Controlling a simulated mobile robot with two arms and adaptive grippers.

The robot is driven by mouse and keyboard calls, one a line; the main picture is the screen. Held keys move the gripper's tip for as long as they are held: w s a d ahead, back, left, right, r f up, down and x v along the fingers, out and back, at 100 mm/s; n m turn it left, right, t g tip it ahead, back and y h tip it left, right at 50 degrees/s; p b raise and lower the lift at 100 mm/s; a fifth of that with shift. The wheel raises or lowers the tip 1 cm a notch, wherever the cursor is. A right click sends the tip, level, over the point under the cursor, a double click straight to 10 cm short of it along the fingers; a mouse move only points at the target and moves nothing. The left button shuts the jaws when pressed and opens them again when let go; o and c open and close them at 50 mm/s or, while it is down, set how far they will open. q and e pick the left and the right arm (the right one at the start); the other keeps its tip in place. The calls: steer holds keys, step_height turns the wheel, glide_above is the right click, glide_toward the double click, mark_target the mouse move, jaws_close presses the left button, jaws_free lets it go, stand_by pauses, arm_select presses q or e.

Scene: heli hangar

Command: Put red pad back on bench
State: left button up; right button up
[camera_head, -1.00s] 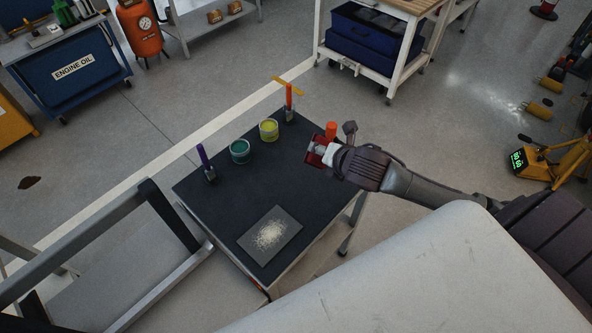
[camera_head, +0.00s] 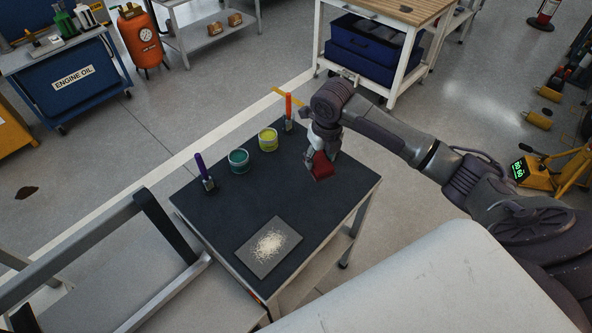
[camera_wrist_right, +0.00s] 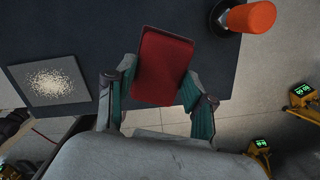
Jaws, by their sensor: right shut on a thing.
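The red pad (camera_head: 322,167) is at my right gripper (camera_head: 318,155), over the right part of the dark-topped bench (camera_head: 215,220) in the head view. In the right wrist view the red pad (camera_wrist_right: 163,65) lies between the two fingers of my right gripper (camera_wrist_right: 157,98), which is shut on it. The pad extends forward past the fingers with the dark bench top (camera_wrist_right: 80,35) behind it. I cannot tell whether the pad touches the bench top. My left gripper is not in view.
On the bench are a grey sheet with pale grains (camera_head: 268,246), a teal can (camera_head: 238,161), a yellow can (camera_head: 268,139), a purple-handled tool (camera_head: 203,172) and an orange-handled brush (camera_head: 288,108). An orange-topped item (camera_wrist_right: 250,18) is near the pad. The bench middle is clear.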

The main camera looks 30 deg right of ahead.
steer(key=w+a+f, duration=0.4)
steer(key=w, duration=0.1)
steer(key=shift+a, duration=0.35)
steer(key=shift+f+p, duration=0.55)
steer(key=shift+f, duration=1.45)
steer(key=o, duration=1)
steer(key=shift+s+r, duration=0.25)
steer(key=shift+r, duration=1.75)
steer(key=shift+s+r, duration=0.25)
steer(key=shift+r, duration=1.75)
steer(key=shift+s+r, duration=0.25)
steer(key=shift+r, duration=1.75)
steer(key=shift+f, duration=0.1)
